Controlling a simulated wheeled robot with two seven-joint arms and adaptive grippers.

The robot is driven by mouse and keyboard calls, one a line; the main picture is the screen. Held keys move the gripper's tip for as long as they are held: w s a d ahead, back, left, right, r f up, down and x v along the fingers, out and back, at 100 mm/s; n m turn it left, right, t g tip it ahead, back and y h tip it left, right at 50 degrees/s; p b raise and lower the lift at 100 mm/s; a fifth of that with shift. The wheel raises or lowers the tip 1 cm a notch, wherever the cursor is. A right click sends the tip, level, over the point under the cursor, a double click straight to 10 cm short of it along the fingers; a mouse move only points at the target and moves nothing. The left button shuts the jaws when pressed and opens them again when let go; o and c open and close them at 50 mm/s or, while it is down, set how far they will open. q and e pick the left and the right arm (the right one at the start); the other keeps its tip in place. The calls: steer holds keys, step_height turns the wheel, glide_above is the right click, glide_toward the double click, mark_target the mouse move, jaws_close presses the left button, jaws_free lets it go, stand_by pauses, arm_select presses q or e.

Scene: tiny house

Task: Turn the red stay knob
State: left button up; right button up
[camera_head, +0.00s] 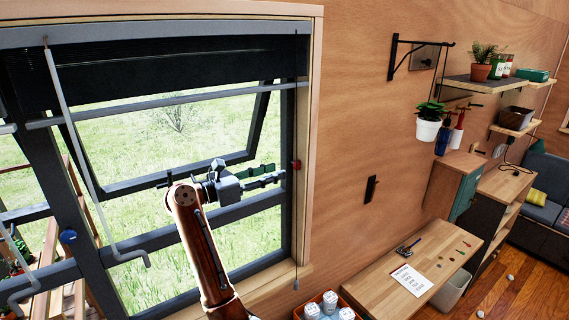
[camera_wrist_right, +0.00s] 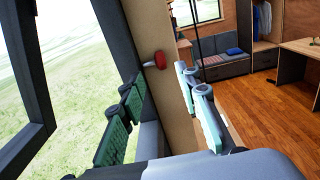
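The red stay knob (camera_head: 297,165) is small and sits on the right side of the window frame. It also shows in the right wrist view (camera_wrist_right: 160,60), just beyond the fingertips and roughly centred between them. My right gripper (camera_head: 275,174) is open and empty, close to the left of the knob and slightly below it in the head view. In the right wrist view, its two green-padded fingers (camera_wrist_right: 160,95) stand wide apart, and I see no contact with the knob. My left gripper is not in view.
The tilted window pane (camera_head: 180,130) hangs behind my right arm. A grey stay rod (camera_head: 80,140) hangs at the left, and a thin cord (camera_head: 296,230) hangs below the knob. A wooden desk (camera_head: 385,290) and a box of white containers (camera_head: 325,308) stand at lower right.

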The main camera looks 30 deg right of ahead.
mark_target(293, 166)
steer(key=d, duration=0.2)
steer(key=d+p, duration=0.1)
steer(key=w+d, duration=0.1)
steer(key=d, duration=0.1)
steer(key=shift+d+r+p, duration=0.1)
steer(key=shift+d+p, duration=0.2)
steer(key=shift+p, duration=0.1)
steer(key=shift+d, duration=0.35)
steer(key=shift+s+d, duration=0.1)
steer(key=shift+d, duration=0.2)
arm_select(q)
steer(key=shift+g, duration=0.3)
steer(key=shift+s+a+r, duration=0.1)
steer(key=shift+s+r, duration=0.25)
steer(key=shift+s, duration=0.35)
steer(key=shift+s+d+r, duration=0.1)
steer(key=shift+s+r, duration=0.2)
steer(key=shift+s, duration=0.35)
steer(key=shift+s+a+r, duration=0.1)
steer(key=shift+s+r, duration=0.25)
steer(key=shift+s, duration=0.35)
arm_select(e)
jaws_close()
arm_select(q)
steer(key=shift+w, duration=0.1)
